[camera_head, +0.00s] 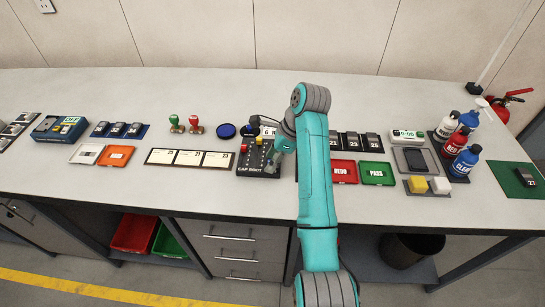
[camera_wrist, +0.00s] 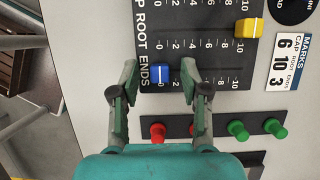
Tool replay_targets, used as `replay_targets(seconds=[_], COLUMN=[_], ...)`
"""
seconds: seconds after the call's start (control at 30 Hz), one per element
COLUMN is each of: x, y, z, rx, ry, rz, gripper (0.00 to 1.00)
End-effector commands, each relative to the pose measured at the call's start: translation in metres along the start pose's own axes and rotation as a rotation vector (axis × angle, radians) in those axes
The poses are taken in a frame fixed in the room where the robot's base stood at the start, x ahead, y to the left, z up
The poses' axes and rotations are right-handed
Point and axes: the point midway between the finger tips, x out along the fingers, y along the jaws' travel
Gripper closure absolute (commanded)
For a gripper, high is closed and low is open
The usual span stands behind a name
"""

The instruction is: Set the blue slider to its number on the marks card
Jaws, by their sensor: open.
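The blue slider (camera_wrist: 159,74) sits at the 0 end of the ENDS row on the black slider panel (camera_wrist: 195,52) in the wrist view. My gripper (camera_wrist: 159,76) is open, with one finger on each side of the blue slider and visible gaps between.
A yellow slider (camera_wrist: 249,28) stands near 10 on the ROOT row. A red knob (camera_wrist: 157,132) and green knobs (camera_wrist: 238,130) line a black strip close to my fingers. A REDO tray (camera_head: 343,170) and PASS tray (camera_head: 377,173) lie right of my arm.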

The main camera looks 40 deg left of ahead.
Motion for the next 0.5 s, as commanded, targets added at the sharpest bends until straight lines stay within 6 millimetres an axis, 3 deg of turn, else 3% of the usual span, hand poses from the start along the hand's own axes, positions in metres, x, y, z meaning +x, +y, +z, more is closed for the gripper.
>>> replay_targets(seconds=[0.07,0.27,0.5], x=[-0.0001,-0.0001,-0.0001], y=[-0.0001,-0.0002,-0.0009], z=[0.0,-0.0001,-0.0001], rx=[0.0,0.0,0.0], ry=[0.0,0.0,0.0], rz=[0.0,0.0,0.0], gripper=[0.54,1.0,1.0])
